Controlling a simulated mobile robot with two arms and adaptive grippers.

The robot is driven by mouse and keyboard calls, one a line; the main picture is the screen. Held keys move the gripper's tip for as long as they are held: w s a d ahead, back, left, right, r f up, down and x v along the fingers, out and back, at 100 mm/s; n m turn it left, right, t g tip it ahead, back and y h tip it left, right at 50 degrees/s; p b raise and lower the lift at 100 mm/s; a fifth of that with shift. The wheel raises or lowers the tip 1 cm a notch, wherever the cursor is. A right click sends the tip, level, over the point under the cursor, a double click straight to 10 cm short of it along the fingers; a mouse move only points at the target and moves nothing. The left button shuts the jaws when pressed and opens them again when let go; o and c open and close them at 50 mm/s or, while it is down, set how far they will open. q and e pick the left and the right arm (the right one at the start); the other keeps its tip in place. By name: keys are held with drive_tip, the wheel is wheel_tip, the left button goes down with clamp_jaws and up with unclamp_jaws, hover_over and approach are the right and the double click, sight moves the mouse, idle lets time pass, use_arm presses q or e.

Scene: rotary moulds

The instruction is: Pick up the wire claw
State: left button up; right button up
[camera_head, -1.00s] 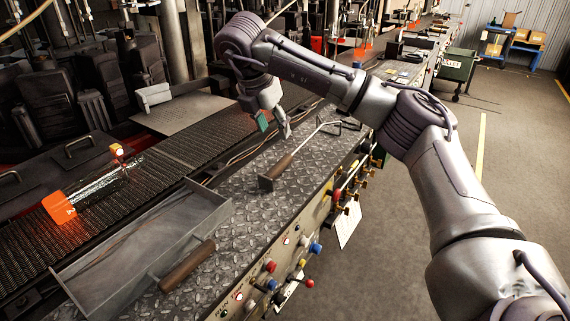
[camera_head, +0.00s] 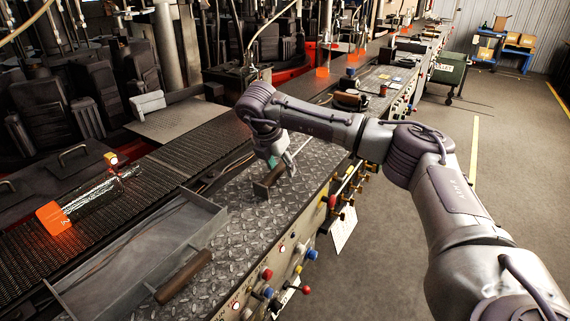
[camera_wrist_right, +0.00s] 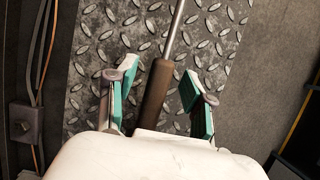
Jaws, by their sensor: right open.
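The wire claw lies on the diamond-plate ledge, with a brown handle (camera_head: 268,181) and a thin metal rod (camera_head: 304,143) running away from me. In the right wrist view its handle (camera_wrist_right: 155,92) lies between the two green-padded fingers, with a gap on both sides. My right gripper (camera_head: 282,163) is open, low over the handle; it also shows in the right wrist view (camera_wrist_right: 163,97). The far end of the claw is hidden behind my right arm. My left gripper is not in view.
A metal tray (camera_head: 207,213) with a brown handle (camera_head: 184,277) stands on the near part of the ledge. A glowing orange piece (camera_head: 55,218) lies on the dark conveyor (camera_head: 165,184). Knobs and buttons (camera_head: 268,274) line the ledge's front panel.

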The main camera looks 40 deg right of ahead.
drive_tip(key=shift+w+d+f, duration=0.1)
drive_tip(key=shift+d+f, duration=0.15)
drive_tip(key=shift+f, duration=0.4)
clamp_jaws()
drive_tip(key=shift+r, duration=0.1)
